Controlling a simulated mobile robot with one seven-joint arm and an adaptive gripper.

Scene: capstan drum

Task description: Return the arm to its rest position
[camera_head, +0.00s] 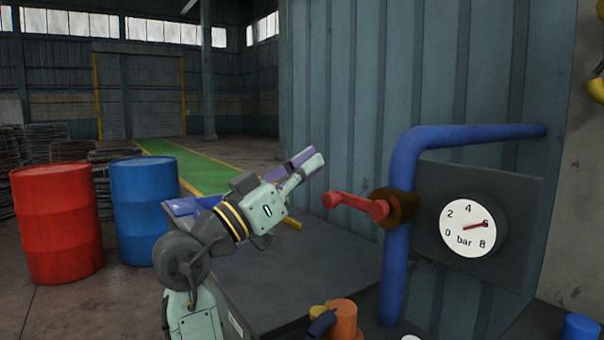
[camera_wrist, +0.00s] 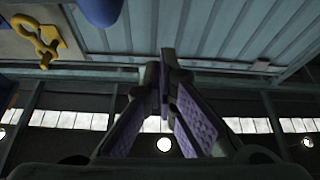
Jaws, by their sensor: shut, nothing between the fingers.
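My arm rises from the bottom of the head view and slants up to the right. My gripper (camera_head: 308,161) is at its end, above the dark bench top and left of the red valve handle (camera_head: 357,204), with a gap between them. In the wrist view the two purple-padded fingers of my gripper (camera_wrist: 166,62) meet at their tips, with nothing held between them. The handle sits on a brown hub (camera_head: 398,206) on the blue pipe (camera_head: 397,262) and points left.
A gauge (camera_head: 468,225) reads about 6 bar at right. A dark bench (camera_head: 310,270) lies beneath my arm, with an orange fitting (camera_head: 343,320) in front. Red (camera_head: 57,225) and blue (camera_head: 146,207) barrels stand left. A yellow hook (camera_wrist: 42,40) shows in the wrist view.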

